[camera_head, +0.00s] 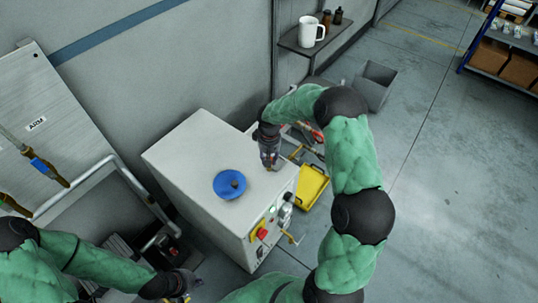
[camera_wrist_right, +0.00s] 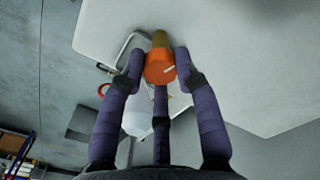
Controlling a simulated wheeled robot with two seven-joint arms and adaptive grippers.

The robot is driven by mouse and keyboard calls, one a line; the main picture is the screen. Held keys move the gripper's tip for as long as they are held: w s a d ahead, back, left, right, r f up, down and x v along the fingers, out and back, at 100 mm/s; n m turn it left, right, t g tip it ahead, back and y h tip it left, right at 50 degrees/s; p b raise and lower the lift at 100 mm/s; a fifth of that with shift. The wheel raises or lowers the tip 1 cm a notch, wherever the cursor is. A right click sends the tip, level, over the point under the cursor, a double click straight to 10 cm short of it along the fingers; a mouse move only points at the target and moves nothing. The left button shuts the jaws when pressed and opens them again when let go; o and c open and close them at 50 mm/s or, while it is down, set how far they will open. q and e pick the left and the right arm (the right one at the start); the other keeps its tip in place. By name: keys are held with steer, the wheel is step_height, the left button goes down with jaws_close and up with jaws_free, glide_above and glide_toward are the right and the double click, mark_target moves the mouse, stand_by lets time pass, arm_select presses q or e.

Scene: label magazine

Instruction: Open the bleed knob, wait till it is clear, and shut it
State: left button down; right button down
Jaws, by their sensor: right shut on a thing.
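The bleed knob (camera_wrist_right: 159,70) is orange with a white mark, on a brass stem (camera_wrist_right: 159,38), in the right wrist view. The fingers of my right gripper (camera_wrist_right: 160,75) are closed around it. In the head view my right gripper (camera_head: 269,160) reaches down at the back right edge of the white cabinet (camera_head: 190,155), and the knob is hidden there. A pale, see-through shape (camera_wrist_right: 137,122) shows behind the fingers; its contents cannot be made out. My left gripper (camera_head: 184,284) is low at the left, away from the cabinet, its fingers too small to read.
A blue dish (camera_head: 229,185) sits on the cabinet top. A red switch (camera_head: 262,233) is on its front. A yellow tray (camera_head: 312,187) lies right of it. A grey bin (camera_head: 375,87) stands behind. Floor at right is clear.

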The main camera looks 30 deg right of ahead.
steer(key=n+p, duration=0.1)
steer(key=n, duration=0.1)
steer(key=n+p, duration=0.1)
steer(key=n, duration=0.1)
steer(key=shift+s+a+f+n, duration=0.1)
steer(key=shift+s+f+n, duration=0.05)
steer(key=shift+s+n, duration=0.25)
steer(key=n+p, duration=0.1)
steer(key=n, duration=0.2)
steer(key=shift+n+p, duration=0.3)
steer(key=shift+p, duration=0.05)
steer(key=n+p, duration=0.1)
steer(key=n, duration=0.2)
steer(key=shift+n, duration=0.3)
steer(key=shift+w+d+n+p, duration=0.15)
steer(key=shift+n+p, duration=0.4)
steer(key=shift+n, duration=0.55)
steer(key=shift+d+n+p, duration=0.1)
steer(key=shift+n+p, duration=0.4)
steer(key=shift+n, duration=0.6)
